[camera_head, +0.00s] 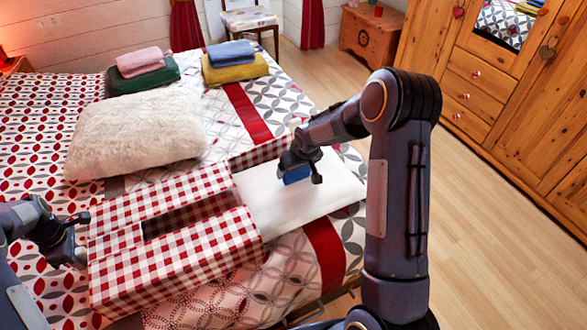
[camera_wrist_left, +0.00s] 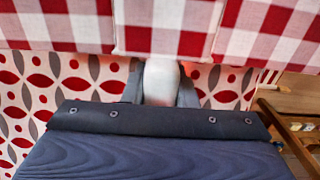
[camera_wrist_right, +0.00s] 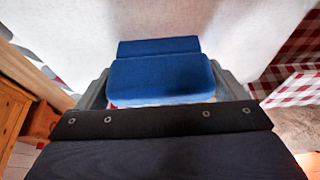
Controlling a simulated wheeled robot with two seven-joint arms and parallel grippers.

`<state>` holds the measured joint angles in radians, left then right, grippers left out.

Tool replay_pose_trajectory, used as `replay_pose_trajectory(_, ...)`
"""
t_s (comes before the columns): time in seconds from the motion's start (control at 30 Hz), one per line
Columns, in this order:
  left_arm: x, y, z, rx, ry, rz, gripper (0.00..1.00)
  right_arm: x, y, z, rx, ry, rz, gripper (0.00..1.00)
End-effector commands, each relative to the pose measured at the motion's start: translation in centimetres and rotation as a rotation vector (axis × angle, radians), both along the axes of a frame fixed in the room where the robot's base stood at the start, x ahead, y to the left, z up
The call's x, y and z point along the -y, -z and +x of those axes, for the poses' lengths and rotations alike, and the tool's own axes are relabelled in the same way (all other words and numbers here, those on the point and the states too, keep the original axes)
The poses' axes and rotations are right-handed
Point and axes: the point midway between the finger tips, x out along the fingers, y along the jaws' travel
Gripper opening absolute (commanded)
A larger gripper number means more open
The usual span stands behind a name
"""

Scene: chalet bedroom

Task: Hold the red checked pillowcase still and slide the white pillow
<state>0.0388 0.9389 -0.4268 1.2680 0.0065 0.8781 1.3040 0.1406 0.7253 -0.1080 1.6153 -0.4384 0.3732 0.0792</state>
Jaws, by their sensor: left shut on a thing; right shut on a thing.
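The red checked pillowcase (camera_head: 175,275) lies on the bed, with a dark slot in its upper side. The white pillow (camera_head: 320,195) lies at its right end; whether its left end is inside is hidden. My left gripper (camera_head: 78,240) is at the case's left end, shut on a pale rounded piece (camera_wrist_left: 161,80) beside the checked cloth (camera_wrist_left: 160,25). My right gripper (camera_head: 297,172) is over the pillow, shut on a blue block (camera_wrist_right: 160,75) that sits against the white surface (camera_wrist_right: 90,40).
A fluffy cream pillow (camera_head: 135,130) lies behind the case. Folded towels, pink (camera_head: 140,60) and yellow (camera_head: 235,70), lie farther back. A checked flap (camera_head: 262,152) shows behind the white pillow. Wooden floor (camera_head: 480,210) is free at the right, before a wardrobe (camera_head: 545,130).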

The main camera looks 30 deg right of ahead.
Motion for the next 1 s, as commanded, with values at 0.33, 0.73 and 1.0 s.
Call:
replay_pose_trajectory(0.33,0.0,0.0,0.0,0.000,0.000,0.000,0.05,1.6,-0.1,0.0,0.001,0.005,0.001,0.59)
replay_pose_trajectory(0.73,0.0,0.0,0.0,0.000,0.000,0.000,0.05,3.3,-0.1,0.1,0.002,0.001,0.000,0.59)
replay_pose_trajectory(1.0,0.0,0.0,0.0,0.000,0.000,0.000,0.05,3.2,-0.1,0.1,0.001,0.001,0.000,1.00)
